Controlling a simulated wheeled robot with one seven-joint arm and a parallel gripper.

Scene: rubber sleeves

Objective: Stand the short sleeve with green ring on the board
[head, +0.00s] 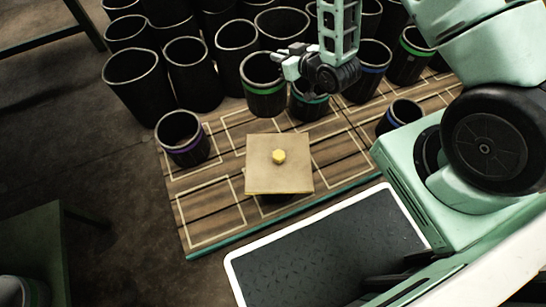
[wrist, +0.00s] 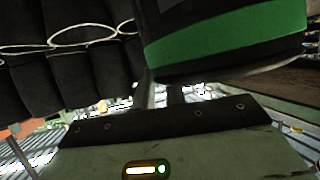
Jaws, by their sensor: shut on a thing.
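A short black sleeve with a green ring (head: 264,88) is at my gripper (head: 291,62) in the head view. My gripper is shut on its rim, at the sleeve's right side. The sleeve looks roughly upright; whether its base touches anything is unclear. In the wrist view the green-ringed sleeve (wrist: 228,42) fills the upper right, close to the gripper; the fingertips are mostly hidden. The wooden board (head: 205,222), with pale outlined rectangles and a teal front edge, lies below and in front of it.
A tan square plate with a yellow knob (head: 262,180) sits mid-board. A purple-ringed sleeve (head: 183,142) stands at left, a teal-ringed one (head: 309,106) just right of the held sleeve, and a short blue-ringed one (head: 400,115) farther right. Several black sleeves crowd the back. The board's front left is clear.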

